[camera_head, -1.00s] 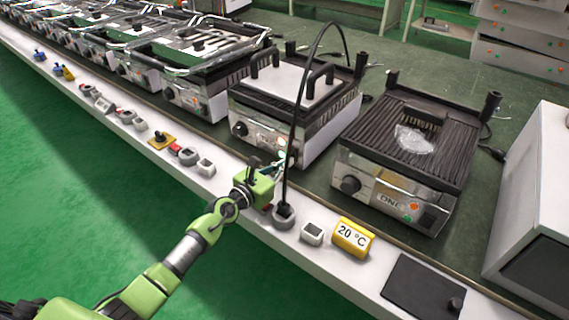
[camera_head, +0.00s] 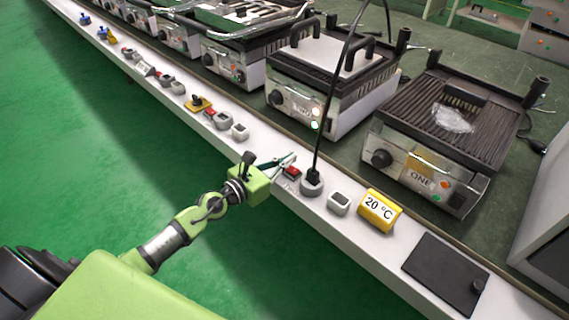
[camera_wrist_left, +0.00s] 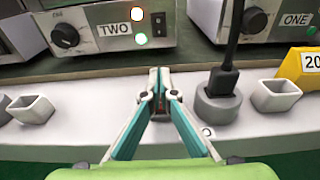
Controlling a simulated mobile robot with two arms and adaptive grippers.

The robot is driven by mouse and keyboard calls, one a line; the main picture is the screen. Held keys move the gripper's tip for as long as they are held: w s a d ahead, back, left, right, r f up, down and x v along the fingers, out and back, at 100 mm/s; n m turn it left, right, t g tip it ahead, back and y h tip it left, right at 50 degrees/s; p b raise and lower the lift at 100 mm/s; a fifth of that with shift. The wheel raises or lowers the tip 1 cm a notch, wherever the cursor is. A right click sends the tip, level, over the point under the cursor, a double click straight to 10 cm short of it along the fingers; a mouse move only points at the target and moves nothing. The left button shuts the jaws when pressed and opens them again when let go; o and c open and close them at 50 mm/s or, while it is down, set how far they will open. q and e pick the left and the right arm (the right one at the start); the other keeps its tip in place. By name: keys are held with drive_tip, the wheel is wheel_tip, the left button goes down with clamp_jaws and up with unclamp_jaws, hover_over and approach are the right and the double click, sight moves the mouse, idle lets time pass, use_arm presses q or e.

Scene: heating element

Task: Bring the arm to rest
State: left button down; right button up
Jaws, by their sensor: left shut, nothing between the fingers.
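My left gripper (camera_head: 288,162) is shut and empty. In the head view its green arm comes from the lower left and its tips are over the white front ledge (camera_head: 345,244). A red switch (camera_head: 292,172) lies just past the fingertips. In the left wrist view the closed fingertips (camera_wrist_left: 160,76) point at the grill labelled TWO (camera_wrist_left: 113,33), apart from it, and mostly hide the switch. A black plug with its cable stands in the grey round socket (camera_head: 312,184) to the right. My right gripper is not in view.
Grill TWO (camera_head: 331,82) has its lid down and lights lit. Grill ONE (camera_head: 433,136) is open with a clear item on its plate. A yellow 20 °C block (camera_head: 380,211) and a black plate (camera_head: 444,272) sit on the ledge. The green floor at left is clear.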

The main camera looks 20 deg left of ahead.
use_arm(q)
drive_tip(key=shift+s+a+f, duration=0.1)
drive_tip(key=shift+s+a, duration=0.1)
drive_tip(key=shift+s, duration=0.35)
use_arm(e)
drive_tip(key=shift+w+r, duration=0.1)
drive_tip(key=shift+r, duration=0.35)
